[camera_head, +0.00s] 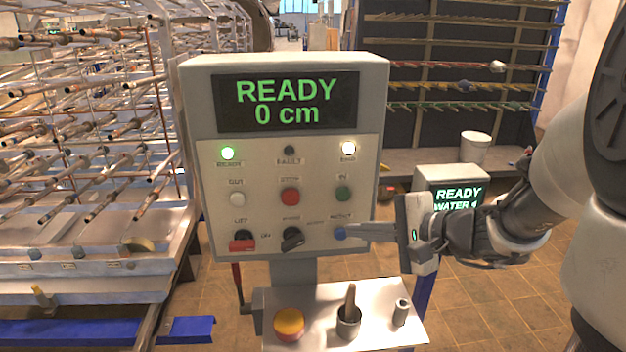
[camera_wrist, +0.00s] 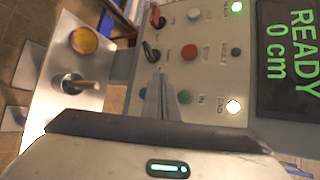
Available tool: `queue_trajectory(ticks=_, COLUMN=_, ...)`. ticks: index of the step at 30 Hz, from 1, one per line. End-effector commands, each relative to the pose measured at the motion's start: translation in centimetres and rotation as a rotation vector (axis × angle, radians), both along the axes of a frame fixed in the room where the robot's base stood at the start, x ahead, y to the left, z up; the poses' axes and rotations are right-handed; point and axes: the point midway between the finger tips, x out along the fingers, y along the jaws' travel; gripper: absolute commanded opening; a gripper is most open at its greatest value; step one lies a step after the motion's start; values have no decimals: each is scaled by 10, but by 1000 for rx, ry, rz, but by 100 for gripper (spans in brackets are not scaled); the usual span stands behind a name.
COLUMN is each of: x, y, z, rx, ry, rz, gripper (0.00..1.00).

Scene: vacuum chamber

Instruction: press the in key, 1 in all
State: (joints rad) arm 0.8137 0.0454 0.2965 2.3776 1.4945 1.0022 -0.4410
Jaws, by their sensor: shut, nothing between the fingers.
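The in key is a green round button (camera_head: 342,194) at the right of the upper button row on the pale control panel (camera_head: 262,165). In the wrist view the green button (camera_wrist: 184,97) shows just beside the fingers. My gripper (camera_head: 352,233) is shut and empty, its fingers pointing left at the panel. In the head view the tips overlap the blue button (camera_head: 339,233), below the green one. I cannot tell whether they touch it. The display (camera_head: 287,102) reads READY, 0 cm.
The panel has a white button (camera_head: 238,198), a red button (camera_head: 290,196), a red switch (camera_head: 242,241) and a black selector (camera_head: 292,239). The green lamp and right white lamp are lit. Below, a shelf (camera_head: 375,325) carries a yellow-topped button (camera_head: 289,323) and a joystick (camera_head: 349,310).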

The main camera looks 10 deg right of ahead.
Motion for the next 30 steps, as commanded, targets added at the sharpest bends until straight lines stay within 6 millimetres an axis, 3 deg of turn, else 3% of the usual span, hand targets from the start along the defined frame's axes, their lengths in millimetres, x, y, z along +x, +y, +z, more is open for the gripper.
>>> queue_trajectory(ticks=16, x=7, y=-3, z=2, rx=22, ry=-7, rz=-14, gripper=0)
queue_trajectory(ticks=30, x=68, y=-2, z=1, rx=22, ry=-8, rz=-12, gripper=0)
